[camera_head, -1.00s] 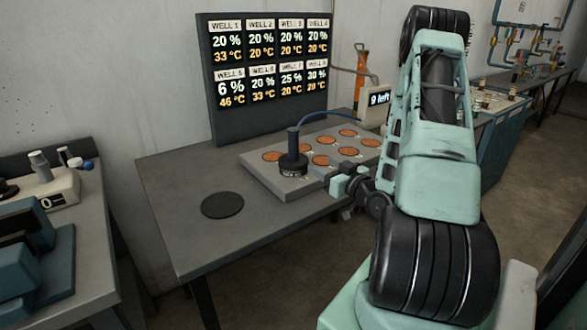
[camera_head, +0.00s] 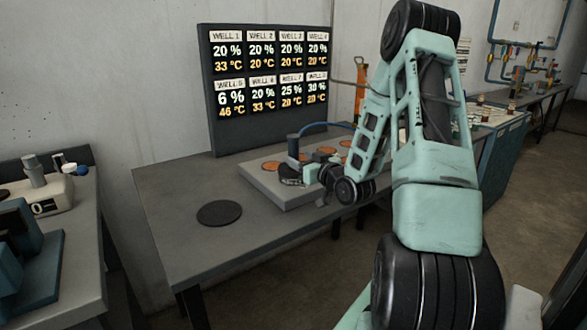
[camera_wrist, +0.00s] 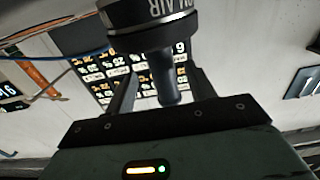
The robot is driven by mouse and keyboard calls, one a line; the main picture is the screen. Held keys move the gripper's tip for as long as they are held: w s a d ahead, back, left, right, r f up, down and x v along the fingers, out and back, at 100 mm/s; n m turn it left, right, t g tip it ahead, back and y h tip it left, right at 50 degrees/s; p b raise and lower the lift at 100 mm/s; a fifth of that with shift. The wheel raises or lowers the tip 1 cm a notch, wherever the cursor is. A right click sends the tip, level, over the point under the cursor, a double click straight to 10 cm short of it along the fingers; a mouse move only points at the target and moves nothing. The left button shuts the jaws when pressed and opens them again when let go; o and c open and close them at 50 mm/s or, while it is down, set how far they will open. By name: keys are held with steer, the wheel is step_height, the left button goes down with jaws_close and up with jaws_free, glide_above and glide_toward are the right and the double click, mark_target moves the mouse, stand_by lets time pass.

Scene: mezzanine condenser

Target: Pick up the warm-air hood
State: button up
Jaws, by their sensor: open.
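The warm-air hood (camera_head: 291,179) is a black round cap with an upright dark grip and a blue hose. It sits over the front-left part of the grey well block (camera_head: 285,200) with copper-coloured discs. In the wrist view the hood (camera_wrist: 150,12) shows upside-down lettering reading "AIR", and its grip comes down between my two fingers. My gripper (camera_wrist: 162,73) is open, one finger on either side of the grip, with gaps visible. In the head view my gripper (camera_head: 318,173) is just right of the hood. My arm hides the right part of the block.
A dark round pad (camera_head: 219,214) lies on the grey table (camera_head: 180,235), left of the block. A display panel (camera_head: 265,130) with well readings stands behind. The left table (camera_head: 80,280) holds a small device and blue equipment. The front of the middle table is clear.

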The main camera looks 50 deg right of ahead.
mark_target(297, 155)
steer(key=x, duration=0.4)
steer(key=shift+a+r+p, duration=0.1)
steer(key=shift+r+p, duration=0.05)
steer(key=shift+p, duration=0.15)
jaws_close()
steer(key=shift+r, duration=0.15)
